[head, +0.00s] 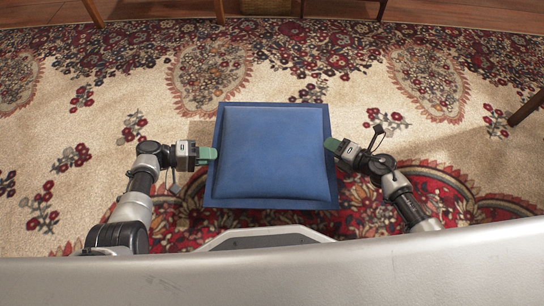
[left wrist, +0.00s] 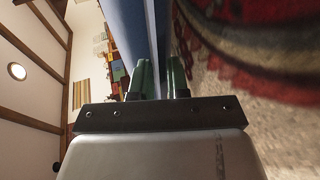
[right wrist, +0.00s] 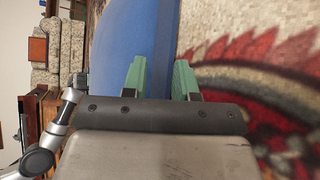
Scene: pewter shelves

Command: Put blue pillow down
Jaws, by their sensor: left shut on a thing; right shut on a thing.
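The blue pillow (head: 273,155) is a square cushion with a flat border, in front of me in the head view. My left gripper (head: 207,155) is shut on its left border and my right gripper (head: 334,146) is shut on its right border. In the left wrist view the green fingers (left wrist: 163,78) stand on either side of the pillow's blue edge (left wrist: 157,30). In the right wrist view the green fingers (right wrist: 160,78) pinch the blue border (right wrist: 166,40). The pillow looks level; its underside is hidden, and its height over the rug cannot be judged exactly.
A patterned red and cream rug (head: 90,120) covers the floor around the pillow, mostly clear. A wooden leg (head: 527,107) stands at the right.

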